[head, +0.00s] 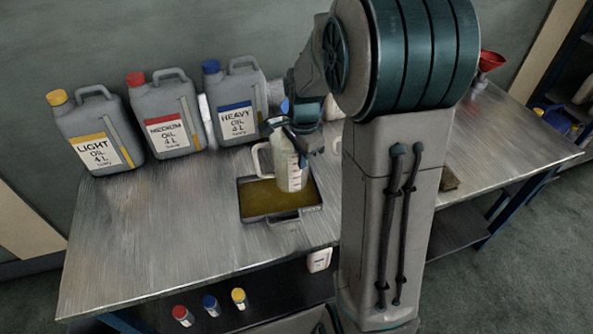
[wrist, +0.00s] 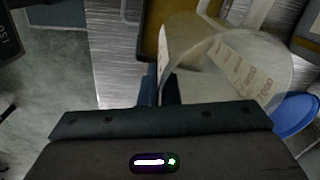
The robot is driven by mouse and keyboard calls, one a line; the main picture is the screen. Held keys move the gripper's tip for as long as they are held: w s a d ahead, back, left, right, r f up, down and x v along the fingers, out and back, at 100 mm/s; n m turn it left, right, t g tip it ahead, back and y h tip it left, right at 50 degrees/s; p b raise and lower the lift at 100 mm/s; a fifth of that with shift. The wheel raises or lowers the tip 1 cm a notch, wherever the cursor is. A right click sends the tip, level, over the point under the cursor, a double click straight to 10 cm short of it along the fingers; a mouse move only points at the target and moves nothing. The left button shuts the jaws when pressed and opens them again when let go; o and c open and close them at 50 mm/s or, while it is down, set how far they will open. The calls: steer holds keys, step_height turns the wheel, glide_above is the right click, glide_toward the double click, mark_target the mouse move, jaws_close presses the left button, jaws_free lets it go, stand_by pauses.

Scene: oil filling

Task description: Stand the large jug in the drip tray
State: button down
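The large jug (head: 289,172) is translucent white with printed graduations and a handle on its left side. It looks upright, with its base over the back right part of the drip tray (head: 283,218). I cannot tell whether the base touches the tray floor. The tray is dark, shallow and holds yellowish oil. My gripper (head: 300,148) is at the jug's top rim. In the wrist view its dark fingers (wrist: 161,88) are close together on the near wall of the jug (wrist: 225,65). The tray also shows there (wrist: 151,35), beside the jug.
Grey oil cans with yellow (head: 92,135), red (head: 165,115) and blue (head: 235,100) caps stand along the back left of the metal bench (head: 150,225). A red funnel (head: 490,61) is at the far right. Small capped bottles (head: 210,305) sit on the lower shelf. The bench's front left is clear.

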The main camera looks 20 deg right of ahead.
steer(key=shift+s+a+f, duration=0.2)
steer(key=shift+a+f, duration=0.25)
steer(key=shift+a, duration=0.15)
steer(key=shift+f+p, duration=0.3)
steer(key=shift+f, duration=1.6)
steer(key=shift+f, duration=0.25)
steer(key=c, duration=1.7)
jaws_free()
steer(key=shift+r, duration=0.15)
